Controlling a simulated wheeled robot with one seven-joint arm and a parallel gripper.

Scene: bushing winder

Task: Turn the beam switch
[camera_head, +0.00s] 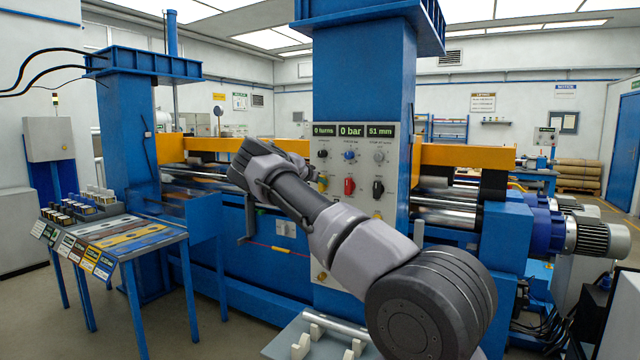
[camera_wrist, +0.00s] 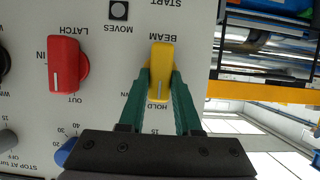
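The beam switch is a yellow knob (camera_wrist: 161,62) on a light grey panel in the wrist view, which is upside down. In the head view the yellow knob (camera_head: 322,183) is at the left of the lower knob row, beside my arm. The fingers cannot be made out there.
A red latch knob (camera_wrist: 66,64) sits beside the yellow one, with a blue knob (camera_wrist: 66,151) nearby. Digital displays (camera_head: 351,130) are above the panel knobs. A blue table (camera_head: 130,240) with cards stands at the left. Open floor lies in front of it.

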